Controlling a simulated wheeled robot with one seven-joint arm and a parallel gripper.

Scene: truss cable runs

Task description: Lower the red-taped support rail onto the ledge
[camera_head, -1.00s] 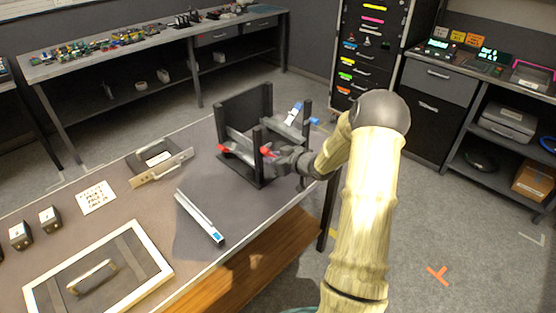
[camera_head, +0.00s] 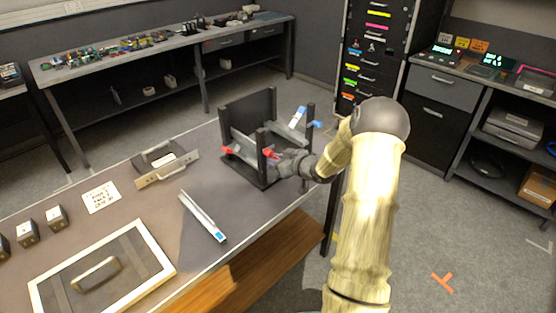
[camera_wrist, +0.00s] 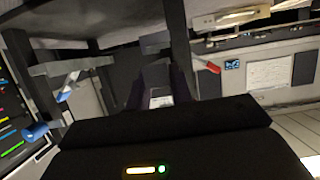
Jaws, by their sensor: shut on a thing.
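The support rail shows red tape at its ends (camera_head: 229,152), low at the front of a black upright frame (camera_head: 247,110) on the table. One red end also shows in the wrist view (camera_wrist: 208,65), beside a dark post. My gripper (camera_head: 281,163) is at the frame's front right, shut on the rail near its right red end. In the wrist view my gripper's fingers (camera_wrist: 160,88) point into the frame. A blue-taped piece (camera_head: 315,124) sits at the frame's far right. The ledge and the rail's contact with it are hidden; I cannot tell whether they touch.
A pale strip with a blue end (camera_head: 203,217) lies in front of the frame. A grey handled piece (camera_head: 165,165), a white card (camera_head: 101,197), a framed panel (camera_head: 102,270) and small blocks (camera_head: 28,234) occupy the table's left. The table between strip and frame is clear.

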